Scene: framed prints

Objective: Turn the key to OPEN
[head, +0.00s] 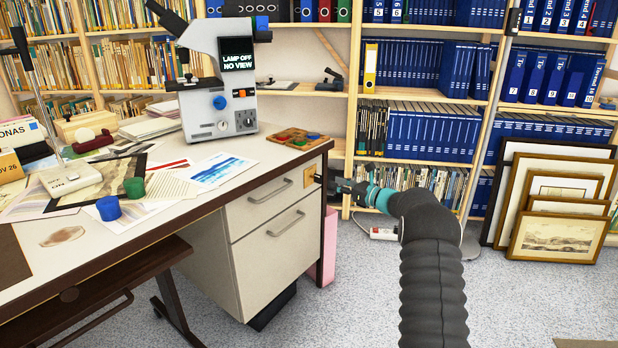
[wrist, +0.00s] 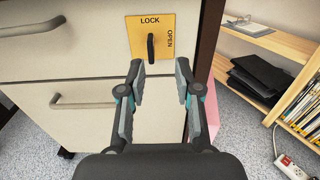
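The key (wrist: 151,47) stands in a yellow plate (wrist: 163,30) on the front of the white desk drawers. The plate reads LOCK at the top and OPEN down its right side. The key's dark bow looks upright, in line with LOCK. The plate also shows in the head view (head: 309,177), at the top right of the drawer front. My gripper (wrist: 157,72) is open and empty. Its fingertips are just in front of and below the key in the wrist view, one to each side, apart from it. In the head view my gripper (head: 340,184) points left at the plate.
The upper drawer handle (wrist: 33,27) and lower drawer handle (wrist: 84,103) stick out left of the plate. The desk's dark leg (wrist: 209,35) is close on the right. A shelf (wrist: 300,85) and a power strip (wrist: 292,167) are farther right. Framed prints (head: 560,205) lean at the right.

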